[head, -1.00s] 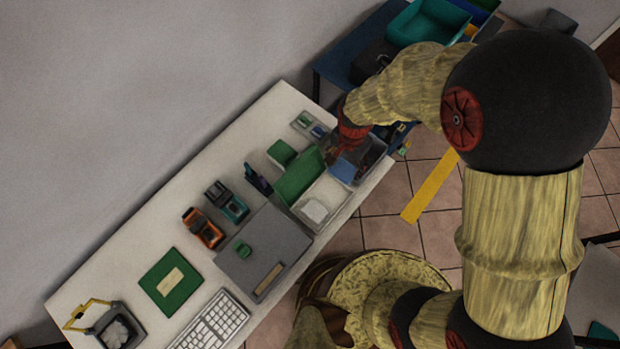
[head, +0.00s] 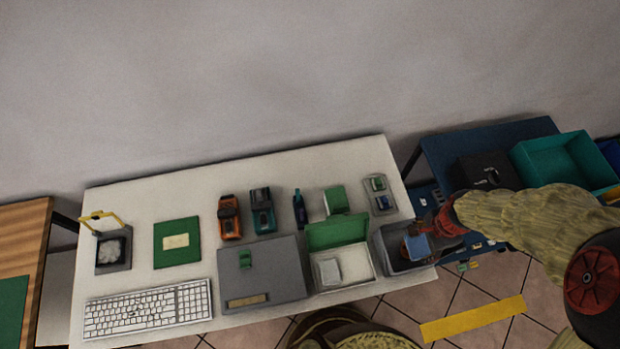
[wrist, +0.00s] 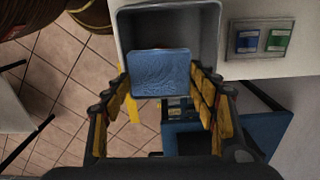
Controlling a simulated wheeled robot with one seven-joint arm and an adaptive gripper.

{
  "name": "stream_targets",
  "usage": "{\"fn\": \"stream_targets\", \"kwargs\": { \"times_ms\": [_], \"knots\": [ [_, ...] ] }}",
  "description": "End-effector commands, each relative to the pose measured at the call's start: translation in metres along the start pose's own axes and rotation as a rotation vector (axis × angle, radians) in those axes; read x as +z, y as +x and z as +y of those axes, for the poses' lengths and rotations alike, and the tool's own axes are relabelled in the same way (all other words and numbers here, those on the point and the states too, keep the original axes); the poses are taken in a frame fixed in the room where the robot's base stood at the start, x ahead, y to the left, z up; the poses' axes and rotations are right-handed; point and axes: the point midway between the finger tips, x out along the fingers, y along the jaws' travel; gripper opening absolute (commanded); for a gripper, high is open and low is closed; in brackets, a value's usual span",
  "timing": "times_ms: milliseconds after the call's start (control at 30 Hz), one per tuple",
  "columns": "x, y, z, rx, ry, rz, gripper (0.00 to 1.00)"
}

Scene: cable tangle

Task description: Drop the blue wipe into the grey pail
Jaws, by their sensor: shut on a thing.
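The blue wipe (wrist: 160,73) is a flat, textured, nearly square piece between my fingers in the wrist view. My gripper (head: 425,240) is shut on it at the right end of the white table. In the head view the wipe (head: 417,247) shows over the opening of an open grey bin (head: 388,257). In the wrist view it overlaps this bin (wrist: 124,35); its exact height is unclear. A smaller grey pail (head: 122,262) with a raised yellow handle stands at the table's far left, with crumpled whitish stuff inside.
Between bin and pail lie an open green-lidded box (head: 338,232), a grey panel (head: 285,265), orange and teal devices (head: 230,216), a green board (head: 177,255) and a white keyboard (head: 147,309). A blue table with a teal crate (head: 560,165) stands right.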

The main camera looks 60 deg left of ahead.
Motion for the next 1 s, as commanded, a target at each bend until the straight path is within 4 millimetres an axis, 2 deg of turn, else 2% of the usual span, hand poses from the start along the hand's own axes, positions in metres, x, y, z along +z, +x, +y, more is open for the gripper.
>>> {"fn": "stream_targets", "kwargs": {
  "times_ms": [33,200,567,600,933,1000],
  "knots": [
    [0.000,0.010,0.000,0.001,0.000,0.000,0.35],
    [0.000,0.026,0.000,-0.001,0.000,0.000,0.35],
    [0.000,0.029,-0.001,-0.001,0.000,0.001,0.35],
    [0.000,0.029,0.000,-0.001,0.000,0.001,0.60],
    [0.000,0.029,0.000,-0.001,0.000,0.001,0.79],
    [0.000,0.029,0.000,-0.001,0.000,0.001,0.80]
  ]
}}
